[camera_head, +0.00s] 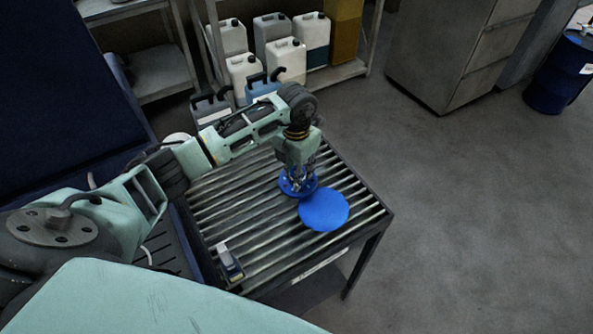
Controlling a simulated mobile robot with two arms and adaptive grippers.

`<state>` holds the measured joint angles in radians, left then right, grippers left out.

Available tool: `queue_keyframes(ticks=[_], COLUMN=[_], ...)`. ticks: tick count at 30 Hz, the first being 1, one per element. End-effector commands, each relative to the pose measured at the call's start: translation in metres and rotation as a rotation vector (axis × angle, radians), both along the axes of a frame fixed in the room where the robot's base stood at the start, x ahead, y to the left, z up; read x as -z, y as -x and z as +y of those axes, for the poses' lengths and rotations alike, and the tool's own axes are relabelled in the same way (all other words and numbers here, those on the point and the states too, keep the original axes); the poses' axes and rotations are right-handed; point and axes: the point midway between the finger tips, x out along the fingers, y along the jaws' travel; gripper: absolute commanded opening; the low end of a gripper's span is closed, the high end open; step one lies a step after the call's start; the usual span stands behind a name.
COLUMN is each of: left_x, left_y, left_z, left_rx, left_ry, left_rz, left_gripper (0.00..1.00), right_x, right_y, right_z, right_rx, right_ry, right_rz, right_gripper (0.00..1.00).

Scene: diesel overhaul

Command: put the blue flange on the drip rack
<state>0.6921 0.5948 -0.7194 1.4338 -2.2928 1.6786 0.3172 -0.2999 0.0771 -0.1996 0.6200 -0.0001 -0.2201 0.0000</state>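The drip rack (262,238) is a dark metal table with a slatted top. My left gripper (298,183) points down over its right part. A blue round flange-like piece (285,187) is directly at the gripper's fingertips, partly hidden by them. I cannot tell whether the fingers grip it, or whether it rests on the slats. A plain, flat blue disc (324,211) is just in front and to the right, close to the rack's right edge. It appears to overlap or touch the first blue piece. My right gripper is out of view.
A small dark and pale block (230,264) lies at the rack's near left corner. Several jugs (286,60) stand on a shelf behind the rack. Grey cabinets (455,50) and a blue drum (560,75) stand further right. The floor (480,220) right of the rack is clear.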

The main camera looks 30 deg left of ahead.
Motion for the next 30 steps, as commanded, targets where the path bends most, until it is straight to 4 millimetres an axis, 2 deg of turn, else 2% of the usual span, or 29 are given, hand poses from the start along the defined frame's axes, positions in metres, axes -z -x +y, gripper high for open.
queue_keyframes(ticks=[3,14,15,21,30], left_x=[0.008,0.014,0.015,0.014,0.014], left_y=[-0.001,-0.001,-0.001,-0.001,0.000], left_z=[-0.001,0.000,0.000,0.000,-0.001], left_rx=[0.000,0.000,0.000,0.000,0.000], left_ry=[0.002,0.001,0.001,0.000,0.000], left_rz=[-0.002,-0.004,-0.003,-0.002,-0.002], left_gripper=[0.00,0.00,0.27,0.44,0.45], right_x=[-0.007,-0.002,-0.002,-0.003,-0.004], right_y=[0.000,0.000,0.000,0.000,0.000], right_z=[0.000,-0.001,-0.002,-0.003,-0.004], right_rx=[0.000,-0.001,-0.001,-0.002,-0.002], right_ry=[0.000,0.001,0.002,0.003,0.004], right_rz=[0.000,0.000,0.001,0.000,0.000], right_gripper=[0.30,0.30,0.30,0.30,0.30])
